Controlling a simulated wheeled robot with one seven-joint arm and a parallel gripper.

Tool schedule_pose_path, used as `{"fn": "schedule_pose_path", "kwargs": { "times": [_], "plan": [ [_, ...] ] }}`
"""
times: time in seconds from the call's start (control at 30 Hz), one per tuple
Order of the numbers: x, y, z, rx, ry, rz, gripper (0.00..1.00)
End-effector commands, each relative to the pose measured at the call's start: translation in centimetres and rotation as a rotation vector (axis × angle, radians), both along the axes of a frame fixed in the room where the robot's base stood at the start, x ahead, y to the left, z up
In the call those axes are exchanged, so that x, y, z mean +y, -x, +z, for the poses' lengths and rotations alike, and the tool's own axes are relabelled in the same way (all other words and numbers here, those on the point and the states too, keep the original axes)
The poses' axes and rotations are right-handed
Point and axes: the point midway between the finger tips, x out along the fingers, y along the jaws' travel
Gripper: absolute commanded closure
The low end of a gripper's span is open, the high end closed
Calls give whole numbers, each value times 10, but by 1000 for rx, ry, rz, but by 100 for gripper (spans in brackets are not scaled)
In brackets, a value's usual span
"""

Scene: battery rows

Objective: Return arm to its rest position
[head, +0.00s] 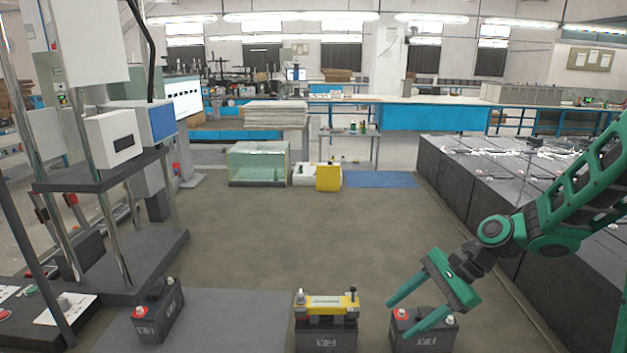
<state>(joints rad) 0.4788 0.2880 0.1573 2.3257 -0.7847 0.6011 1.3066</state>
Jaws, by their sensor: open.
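I cannot tell whether the fingers touch that battery. My green arm reaches in from the right edge.
A battery (326,339) with a yellow bar on top stands at the bottom middle. Another battery (160,316) stands at the lower left, near a dark test stand (150,262). A row of large black batteries (470,185) lines the right side. The middle floor is clear.

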Motion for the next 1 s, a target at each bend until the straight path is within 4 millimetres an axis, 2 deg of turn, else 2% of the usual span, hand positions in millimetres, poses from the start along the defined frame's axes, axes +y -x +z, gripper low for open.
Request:
{"fn": "schedule_pose_path", "kwargs": {
  "times": [0.17, 0.37, 0.6, 0.8, 1.0],
  "plan": [
    [-51, 32, 8, -109, 230, 140, 47],
    [-108, 76, 29, -176, 436, 293, 47],
    [-163, 144, 59, -207, 602, 454, 47],
    [-190, 201, 76, -214, 659, 556, 47],
    [-199, 232, 81, -216, 669, 606, 47]
  ]
}}
